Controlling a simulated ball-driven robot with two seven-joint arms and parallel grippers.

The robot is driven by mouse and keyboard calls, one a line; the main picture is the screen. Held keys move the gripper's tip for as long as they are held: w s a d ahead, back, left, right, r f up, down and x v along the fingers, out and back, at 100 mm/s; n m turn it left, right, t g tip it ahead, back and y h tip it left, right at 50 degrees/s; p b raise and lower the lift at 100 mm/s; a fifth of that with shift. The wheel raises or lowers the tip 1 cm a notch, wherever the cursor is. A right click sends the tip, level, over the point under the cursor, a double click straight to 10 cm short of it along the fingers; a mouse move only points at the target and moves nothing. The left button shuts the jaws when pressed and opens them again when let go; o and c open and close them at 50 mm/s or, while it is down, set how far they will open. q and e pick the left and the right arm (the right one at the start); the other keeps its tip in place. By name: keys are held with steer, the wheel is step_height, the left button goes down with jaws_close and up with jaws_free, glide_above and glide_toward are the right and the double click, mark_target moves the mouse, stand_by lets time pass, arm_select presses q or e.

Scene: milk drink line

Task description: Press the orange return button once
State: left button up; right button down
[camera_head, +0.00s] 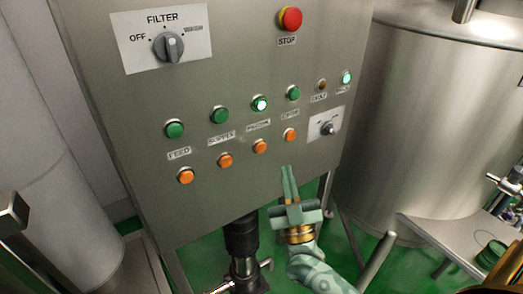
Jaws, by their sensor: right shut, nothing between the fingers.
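A steel control panel (130,115) fills the middle of the head view. It carries a slanting lower row of several orange buttons: one at the left (186,176), two in the middle (225,160) (260,146), one at the right (290,134). Small labels sit between this row and the green row above; the first reads FEED, and I cannot read one saying return. My right gripper (288,168) is shut and empty, its fingers pointing up, just below the rightmost orange button in the picture. Contact with the panel is not visible. My left gripper is not in view.
Green buttons (220,115) run above the orange ones; the third (260,103) is lit. A red stop button (290,18), a filter selector (169,46) and a small knob (327,128) are on the panel. A steel tank (420,110) stands at right.

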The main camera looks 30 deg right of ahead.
mark_target(261, 148)
steer(key=w+b, duration=0.2)
steer(key=w, duration=0.4)
steer(key=shift+w+a, duration=0.25)
steer(key=shift+w, duration=0.15)
stand_by(1.7)
steer(key=shift+w, duration=0.4)
steer(key=shift+w, duration=0.4)
stand_by(0.5)
steer(key=shift+s, duration=0.15)
steer(key=shift+s+p, duration=0.4)
steer(key=shift+s, duration=0.3)
